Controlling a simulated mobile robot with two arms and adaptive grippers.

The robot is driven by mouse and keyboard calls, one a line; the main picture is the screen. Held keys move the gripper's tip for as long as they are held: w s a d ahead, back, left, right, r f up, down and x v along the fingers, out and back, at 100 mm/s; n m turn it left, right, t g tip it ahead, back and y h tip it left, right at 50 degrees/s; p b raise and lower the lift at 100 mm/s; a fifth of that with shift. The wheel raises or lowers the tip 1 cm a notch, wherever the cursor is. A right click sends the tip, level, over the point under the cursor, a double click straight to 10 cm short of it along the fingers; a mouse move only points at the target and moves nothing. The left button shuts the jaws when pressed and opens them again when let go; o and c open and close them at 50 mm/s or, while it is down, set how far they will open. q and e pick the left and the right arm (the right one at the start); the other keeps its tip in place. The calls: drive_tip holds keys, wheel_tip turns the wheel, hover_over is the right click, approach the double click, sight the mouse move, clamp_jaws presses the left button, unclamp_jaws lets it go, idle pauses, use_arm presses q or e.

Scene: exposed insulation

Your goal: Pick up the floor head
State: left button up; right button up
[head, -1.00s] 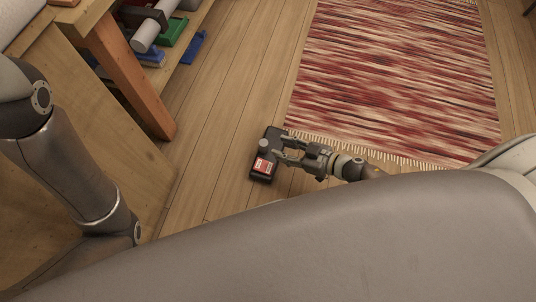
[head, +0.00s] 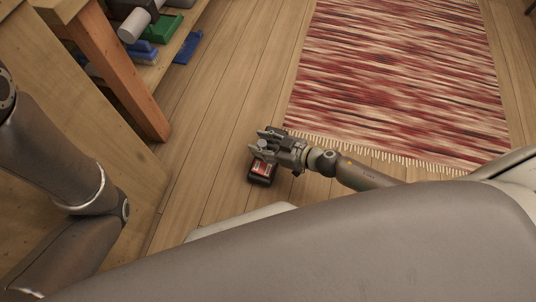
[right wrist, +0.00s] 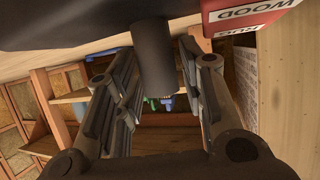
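The floor head (head: 262,171) is a dark piece with a red and white label, on the wood floor near the rug's left front corner. My right gripper (head: 261,143) reaches over it from the right and hides part of it. In the right wrist view the floor head's dark round neck (right wrist: 154,58) stands between the two fingers of my right gripper (right wrist: 156,90), with a gap seen at the right finger. The fingers look open around the neck. The red label (right wrist: 250,14) shows at the top right. My left gripper is out of view; only my left arm shows.
A red and cream striped rug (head: 400,75) with fringe lies behind and right of the floor head. A wooden bench (head: 115,75) stands at left, with green (head: 166,27) and blue (head: 188,47) items low on its shelf. Bare floor lies between.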

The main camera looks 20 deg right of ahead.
drive_tip(key=shift+c, duration=0.3)
clamp_jaws()
drive_tip(key=shift+r, duration=0.1)
